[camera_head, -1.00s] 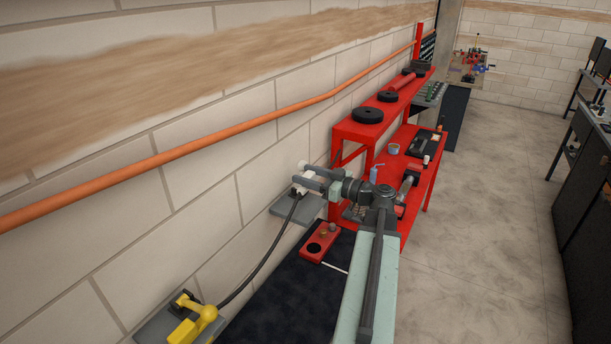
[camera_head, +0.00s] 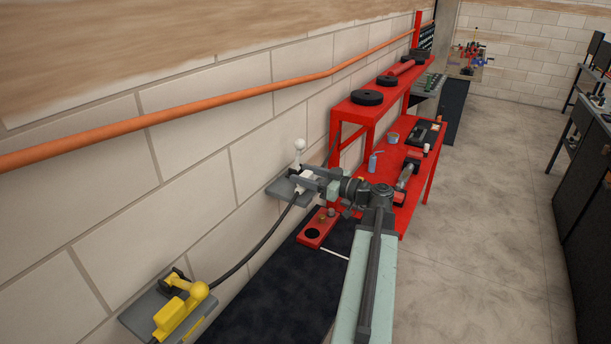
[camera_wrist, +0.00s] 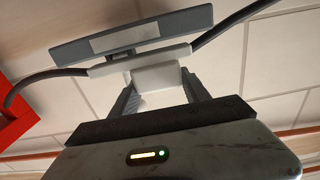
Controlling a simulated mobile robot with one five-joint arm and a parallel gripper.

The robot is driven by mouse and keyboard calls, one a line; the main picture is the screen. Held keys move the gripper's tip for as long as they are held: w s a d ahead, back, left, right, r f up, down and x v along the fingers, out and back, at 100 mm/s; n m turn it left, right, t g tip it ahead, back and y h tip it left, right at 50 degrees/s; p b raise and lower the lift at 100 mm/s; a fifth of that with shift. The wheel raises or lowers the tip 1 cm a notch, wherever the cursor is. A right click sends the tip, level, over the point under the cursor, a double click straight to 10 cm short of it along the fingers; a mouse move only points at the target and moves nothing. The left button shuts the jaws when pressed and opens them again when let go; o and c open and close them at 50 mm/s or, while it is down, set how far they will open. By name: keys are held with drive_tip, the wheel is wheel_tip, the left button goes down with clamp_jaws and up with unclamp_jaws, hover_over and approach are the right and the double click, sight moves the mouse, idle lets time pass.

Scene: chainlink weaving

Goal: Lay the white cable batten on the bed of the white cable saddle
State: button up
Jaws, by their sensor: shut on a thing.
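My gripper (camera_head: 314,181) is shut on the white cable batten, whose white block (camera_wrist: 155,76) sits between my fingers in the wrist view. The black cable (camera_wrist: 228,24) runs out of both ends of the batten's white sleeve. In the head view the batten (camera_head: 299,186) is over the grey wall plate (camera_head: 290,196) of the white cable saddle. The saddle's white ball (camera_head: 299,145) stands above my fingertips. In the wrist view a grey bar with a pale patch (camera_wrist: 124,38) lies just beyond the batten. I cannot tell whether the batten touches the bed.
The cable (camera_head: 255,247) slopes down left to a yellow saddle (camera_head: 180,312) on another grey plate. A red bench (camera_head: 412,180) with a raised shelf stands behind my arm. A red block (camera_head: 317,228) lies below my gripper.

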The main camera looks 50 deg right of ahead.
drive_tip(key=shift+f+b, duration=0.6)
drive_tip(key=shift+b, duration=0.05)
idle(0.3)
drive_tip(key=o, duration=1.6)
drive_tip(key=shift+o, duration=0.2)
drive_tip(key=shift+s, duration=0.1)
drive_tip(key=v, duration=0.7)
drive_tip(key=shift+s, duration=0.35)
drive_tip(key=shift+d, duration=0.1)
